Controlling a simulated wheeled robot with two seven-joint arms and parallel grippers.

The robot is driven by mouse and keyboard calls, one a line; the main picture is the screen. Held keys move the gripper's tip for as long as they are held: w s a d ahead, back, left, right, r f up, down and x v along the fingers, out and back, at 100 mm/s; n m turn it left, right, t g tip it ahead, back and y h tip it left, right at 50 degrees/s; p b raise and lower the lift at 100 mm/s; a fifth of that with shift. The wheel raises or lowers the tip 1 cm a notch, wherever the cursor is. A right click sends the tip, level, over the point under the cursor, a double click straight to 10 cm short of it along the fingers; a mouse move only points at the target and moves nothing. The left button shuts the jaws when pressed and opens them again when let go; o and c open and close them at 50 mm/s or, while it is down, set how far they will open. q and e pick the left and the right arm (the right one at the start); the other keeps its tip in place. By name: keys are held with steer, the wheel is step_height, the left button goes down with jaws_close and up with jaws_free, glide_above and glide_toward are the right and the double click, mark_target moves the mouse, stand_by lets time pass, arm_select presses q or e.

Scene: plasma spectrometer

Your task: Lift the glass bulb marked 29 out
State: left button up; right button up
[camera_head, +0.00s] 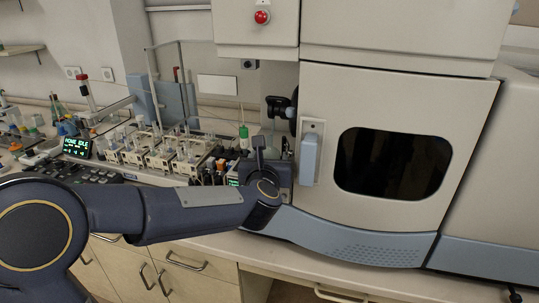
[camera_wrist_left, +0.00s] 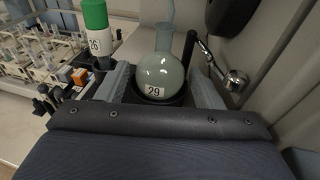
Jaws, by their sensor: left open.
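The glass bulb marked 29 (camera_wrist_left: 158,72) is round, grey-green and has a narrow neck. In the left wrist view it stands upright in a dark round holder (camera_wrist_left: 150,97), with its label facing me. My left gripper (camera_wrist_left: 161,84) is open, with one grey finger on each side of the bulb. Whether either finger touches the glass I cannot tell. In the head view my left gripper (camera_head: 264,160) is beside the large instrument, and the bulb is mostly or fully hidden there. My right gripper is not in view.
A green-capped bottle marked 26 (camera_wrist_left: 96,30) stands just left of the bulb. A black rod and metal knob (camera_wrist_left: 236,80) are close on the right. The large white instrument (camera_head: 330,90) bounds the right side. Racks of vials (camera_head: 160,150) crowd the bench to the left.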

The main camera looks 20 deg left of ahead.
mark_target(269, 143)
arm_select(q)
steer(key=shift+c, duration=0.4)
steer(key=c, duration=0.7)
steer(key=shift+r, duration=0.55)
step_height(269, 143, up, 2)
steer(key=shift+r, duration=0.25)
steer(key=f+b+v, duration=0.1)
steer(key=v, duration=0.5)
steer(key=f+b+v, duration=0.1)
steer(key=v, duration=0.5)
steer(key=f+b+v, duration=0.1)
steer(key=v, duration=0.5)
steer(key=shift+s, duration=0.15)
